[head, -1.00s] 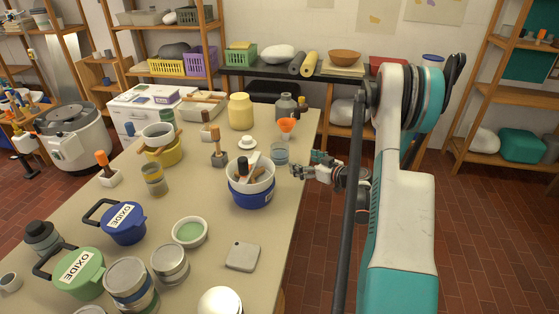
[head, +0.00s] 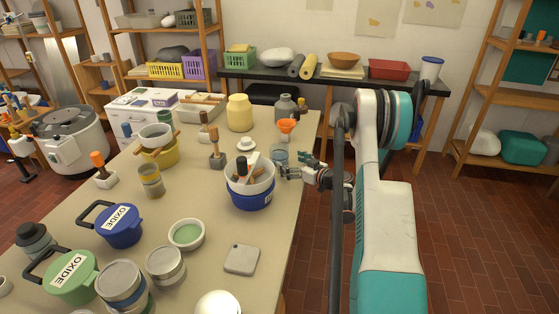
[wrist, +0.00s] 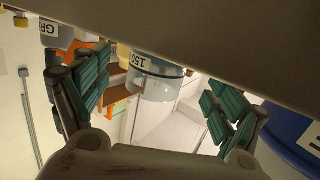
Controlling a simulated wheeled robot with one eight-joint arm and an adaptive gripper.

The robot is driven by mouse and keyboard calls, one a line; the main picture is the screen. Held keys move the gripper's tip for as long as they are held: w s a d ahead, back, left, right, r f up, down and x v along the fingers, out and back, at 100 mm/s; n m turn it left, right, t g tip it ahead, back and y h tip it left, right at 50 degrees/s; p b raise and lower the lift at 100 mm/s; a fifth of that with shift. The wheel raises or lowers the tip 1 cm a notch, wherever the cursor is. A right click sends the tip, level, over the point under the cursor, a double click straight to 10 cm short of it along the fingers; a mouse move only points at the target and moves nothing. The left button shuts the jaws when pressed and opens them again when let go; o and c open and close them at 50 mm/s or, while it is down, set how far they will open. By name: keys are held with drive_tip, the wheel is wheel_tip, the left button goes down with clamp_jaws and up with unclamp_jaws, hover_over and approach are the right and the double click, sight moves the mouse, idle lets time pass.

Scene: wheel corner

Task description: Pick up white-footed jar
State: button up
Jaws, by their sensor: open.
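A translucent blue-grey jar (head: 279,152) stands near the table's right edge, behind the white-and-blue bucket. I take it for the white-footed jar, but I cannot make out a white foot. In the wrist view the jar (wrist: 155,80) shows a pale label band reading "150", and its upper part is cut off by a dark edge. My gripper (head: 288,168) is at the table's right edge, close to the jar on its near side. In the wrist view my gripper (wrist: 155,100) is open, with the jar framed in the gap between its teal-padded fingers. I see no grip on it.
The white-and-blue bucket (head: 251,195) with tools stands close in front of my gripper. An orange funnel (head: 287,126) and grey bottle (head: 285,107) are behind the jar. A small white piece (head: 246,144) lies to its left. The floor right of the table is clear.

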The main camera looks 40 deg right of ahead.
sight(286, 160)
drive_tip(key=b+x, duration=0.1)
drive_tip(key=x, duration=0.3)
drive_tip(key=shift+w+b, duration=0.3)
drive_tip(key=shift+b, duration=0.1)
drive_tip(key=c, duration=1.3)
